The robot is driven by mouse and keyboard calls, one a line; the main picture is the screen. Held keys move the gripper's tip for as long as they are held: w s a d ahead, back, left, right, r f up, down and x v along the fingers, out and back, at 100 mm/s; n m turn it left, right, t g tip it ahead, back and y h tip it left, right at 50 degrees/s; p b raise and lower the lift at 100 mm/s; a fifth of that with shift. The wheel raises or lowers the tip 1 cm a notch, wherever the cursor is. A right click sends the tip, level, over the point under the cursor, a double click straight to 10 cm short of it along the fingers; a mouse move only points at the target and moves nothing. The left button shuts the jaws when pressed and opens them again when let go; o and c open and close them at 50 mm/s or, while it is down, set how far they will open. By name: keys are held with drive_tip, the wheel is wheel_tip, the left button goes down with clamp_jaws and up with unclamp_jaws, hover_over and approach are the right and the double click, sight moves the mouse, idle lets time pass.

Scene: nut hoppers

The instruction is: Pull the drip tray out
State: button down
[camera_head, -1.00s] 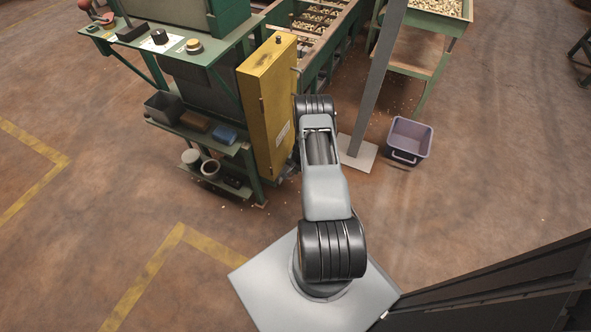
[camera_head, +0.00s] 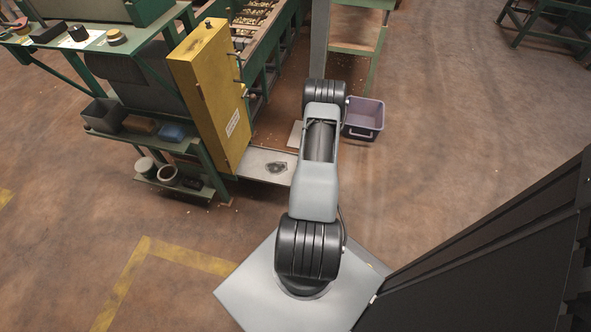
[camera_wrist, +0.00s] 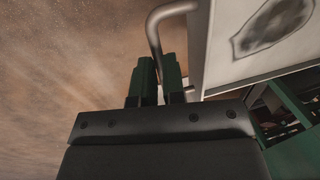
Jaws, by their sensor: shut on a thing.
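The drip tray (camera_head: 262,164) is a flat, light grey tray with a dark stain. In the head view it sticks out from beside the foot of the yellow cabinet, low over the floor, and its right end goes behind my arm. In the wrist view its pale surface (camera_wrist: 240,62) and dark stain fill the top right. A bent grey bar handle (camera_wrist: 153,27) stands out from its edge. My gripper (camera_wrist: 158,75) has green fingers, shut on the handle bar. In the head view my gripper is hidden behind my arm.
The yellow cabinet (camera_head: 212,92) stands at the tray's left. A green bench (camera_head: 185,148) with bins and pots is further left. A purple-grey crate (camera_head: 363,120) sits right of my arm, near a grey post (camera_head: 319,40). The floor at lower left is clear.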

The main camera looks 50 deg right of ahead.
drive_tip(key=shift+s+d, duration=0.4)
drive_tip(key=shift+s, duration=0.3)
drive_tip(key=c, duration=1.2)
unclamp_jaws()
wheel_tip(320, 180, up, 14)
drive_tip(key=s+d+p, duration=0.1)
drive_tip(key=s+p, duration=0.1)
drive_tip(key=p, duration=0.3)
drive_tip(key=shift+s+d+f, duration=0.2)
